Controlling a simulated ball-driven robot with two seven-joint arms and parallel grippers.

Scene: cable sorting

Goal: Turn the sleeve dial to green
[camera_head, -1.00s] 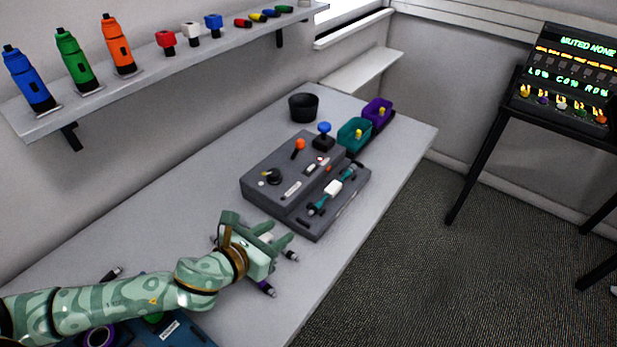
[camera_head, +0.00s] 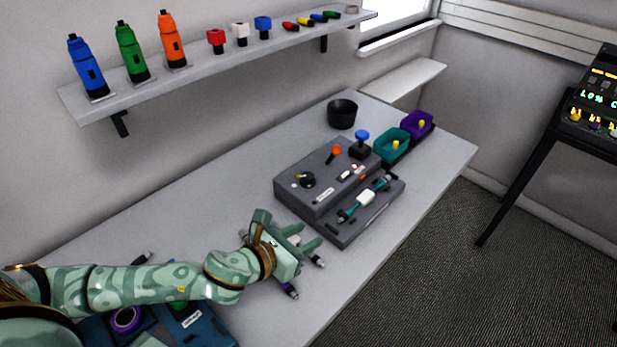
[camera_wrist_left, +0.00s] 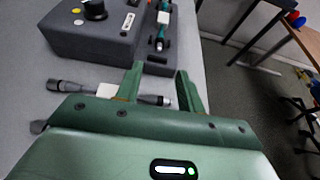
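The sleeve dial seems to be the black round knob (camera_head: 307,181) on top of the grey machine box (camera_head: 300,205). A small yellow mark shows at its far left side, and a pale dot lies to its left. The dial is also partly visible at the top of the left wrist view (camera_wrist_left: 96,10), with a yellow and a white dot beside it. I cannot tell which colour it points to. My left gripper (camera_head: 308,238) is open and empty, low over the table in front of the box, apart from the dial. My right gripper is not in view.
A cable with dark ends (camera_wrist_left: 70,86) lies under my left gripper. A teal cable with a white sleeve (camera_head: 366,198) sits on the box's front ledge. Table left of the box is clear.

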